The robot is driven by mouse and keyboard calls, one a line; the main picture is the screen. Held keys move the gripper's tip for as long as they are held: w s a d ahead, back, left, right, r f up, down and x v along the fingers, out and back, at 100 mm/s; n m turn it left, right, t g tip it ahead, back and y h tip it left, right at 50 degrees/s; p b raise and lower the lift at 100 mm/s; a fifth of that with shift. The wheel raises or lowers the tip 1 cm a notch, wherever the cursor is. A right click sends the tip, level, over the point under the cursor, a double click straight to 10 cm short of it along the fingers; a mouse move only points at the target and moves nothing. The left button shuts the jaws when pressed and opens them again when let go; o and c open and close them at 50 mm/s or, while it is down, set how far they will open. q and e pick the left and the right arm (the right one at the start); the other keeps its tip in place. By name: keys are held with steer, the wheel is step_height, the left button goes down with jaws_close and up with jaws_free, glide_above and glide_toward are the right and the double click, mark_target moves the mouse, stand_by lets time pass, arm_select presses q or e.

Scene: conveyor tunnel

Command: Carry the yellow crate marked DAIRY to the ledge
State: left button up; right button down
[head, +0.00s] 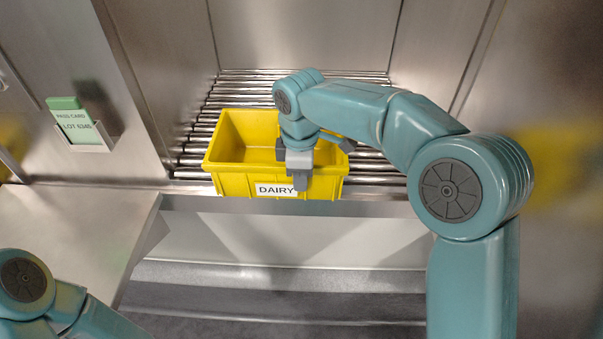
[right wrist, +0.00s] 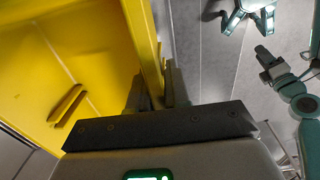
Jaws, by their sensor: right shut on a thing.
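The yellow crate (head: 232,180) with the DAIRY label (head: 275,190) sits upright on the rollers at the mouth of the conveyor tunnel. It looks empty where I see inside. My right gripper (head: 301,178) is shut on its near wall, just right of the label. In the right wrist view the fingers (right wrist: 153,88) straddle the yellow wall (right wrist: 143,40). A flat steel ledge (head: 75,225) lies to the left of the tunnel mouth. My left arm shows at lower left in the head view. In the right wrist view, what looks like my left gripper (right wrist: 264,56) is small and its jaws are unclear.
The roller bed (head: 240,90) runs back between steel walls. A green pass card (head: 72,122) stands in a holder (head: 95,141) on the left wall. A steel sill (head: 385,205) crosses in front of the rollers. The ledge surface is clear where visible.

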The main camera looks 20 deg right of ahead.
arm_select(q)
steer(key=shift+s, duration=0.4)
arm_select(e)
steer(key=shift+s+a, duration=0.1)
steer(key=shift+s, duration=0.2)
steer(key=c, duration=1)
jaws_free()
steer(key=shift+w, duration=0.1)
arm_select(q)
steer(key=shift+w, duration=0.1)
arm_select(e)
steer(key=shift+r, duration=0.15)
arm_select(q)
step_height(320, 180, up, 3)
steer(key=p, duration=0.3)
steer(key=shift+w, duration=0.1)
arm_select(e)
steer(key=r, duration=1.6)
steer(key=shift+s+a, duration=0.1)
steer(key=shift+s, duration=0.25)
